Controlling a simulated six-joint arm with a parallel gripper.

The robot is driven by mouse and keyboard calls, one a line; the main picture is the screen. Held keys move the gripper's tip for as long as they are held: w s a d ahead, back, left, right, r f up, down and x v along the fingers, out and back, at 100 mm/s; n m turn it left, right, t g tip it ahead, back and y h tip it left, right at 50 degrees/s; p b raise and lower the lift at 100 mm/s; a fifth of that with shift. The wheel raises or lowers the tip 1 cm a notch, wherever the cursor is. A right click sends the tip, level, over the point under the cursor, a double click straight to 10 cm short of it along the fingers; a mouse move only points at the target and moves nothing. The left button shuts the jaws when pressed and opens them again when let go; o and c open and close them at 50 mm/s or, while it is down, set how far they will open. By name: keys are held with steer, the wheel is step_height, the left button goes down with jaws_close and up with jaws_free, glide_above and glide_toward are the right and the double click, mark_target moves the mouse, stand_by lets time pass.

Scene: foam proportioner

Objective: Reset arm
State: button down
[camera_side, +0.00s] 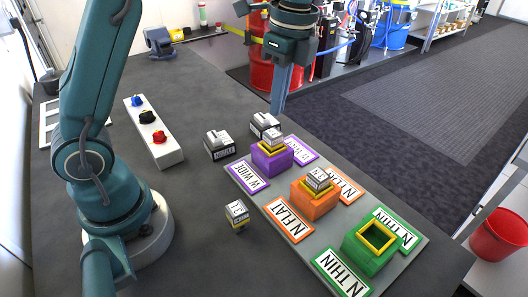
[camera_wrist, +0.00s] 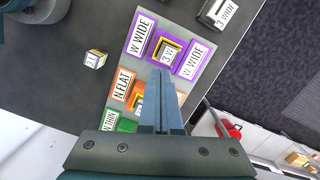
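My gripper (camera_side: 278,110) hangs above the far side of the table, its fingers pressed together with nothing visible between them. The fingers also show in the wrist view (camera_wrist: 161,100). A purple W WIDE holder (camera_side: 271,160) and an orange N.FLAT holder (camera_side: 314,203) each have a grey labelled piece seated in the top. The green N THIN holder (camera_side: 368,252) has a yellow rim and an empty opening. A small loose labelled piece (camera_side: 237,214) lies on the table left of the holders; it shows in the wrist view (camera_wrist: 95,59). My fingers hide part of the holder row there.
Two black-and-grey labelled blocks (camera_side: 219,146) (camera_side: 264,125) stand near the purple holder. A blue-grey clamp-like object (camera_side: 160,42) is at the back.

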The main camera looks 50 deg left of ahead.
mark_target(273, 133)
steer(key=shift+w+a+f+n+t+h, duration=0.1)
steer(key=shift+a+f+n+h, duration=0.2)
steer(key=shift+f, duration=0.4)
steer(key=shift+w+a+f+n+t+h, duration=0.15)
steer(key=shift+a+f+n, duration=0.3)
steer(key=shift+f, duration=0.25)
steer(key=shift+w+a+f+n+t+h, duration=0.15)
steer(key=shift+a+f+n, duration=0.2)
steer(key=shift+f, duration=0.35)
steer(key=shift+f, duration=0.9)
stand_by(1.8)
steer(key=shift+r, duration=0.1)
steer(key=shift+r, duration=2.9)
steer(key=shift+d+r, duration=0.1)
